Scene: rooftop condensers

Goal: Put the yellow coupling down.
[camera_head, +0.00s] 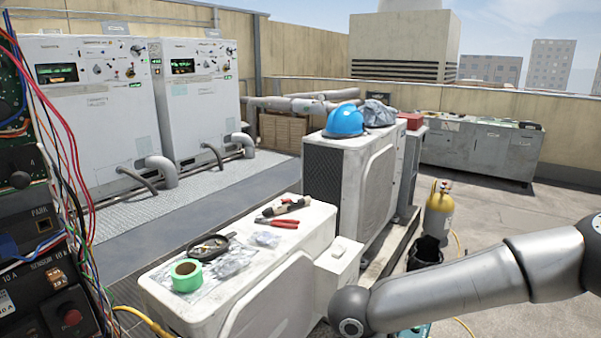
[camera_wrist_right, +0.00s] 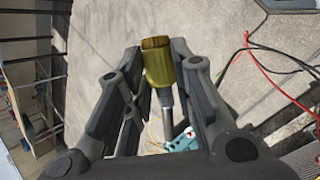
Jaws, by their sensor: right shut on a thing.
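The yellow coupling (camera_wrist_right: 158,65) is a short brassy-yellow cylinder with a darker rim, seen in the right wrist view. My right gripper (camera_wrist_right: 157,52) is shut on it, with one finger on each side. A grey rod-like piece (camera_wrist_right: 168,115) shows just below the coupling; I cannot tell whether it is joined to it. The coupling appears above pale rooftop paving, and its height is unclear. In the head view my right arm reaches in from the right, but its gripper and the coupling are out of sight. My left gripper is not in view.
A near white condenser (camera_head: 262,288) carries green tape (camera_head: 186,275) and red-handled pliers (camera_head: 277,223). A blue helmet (camera_head: 344,121) sits on another unit. A yellow cylinder (camera_head: 438,212) stands by a black bucket (camera_head: 425,252). Red and green cables (camera_wrist_right: 275,85) cross the wrist view.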

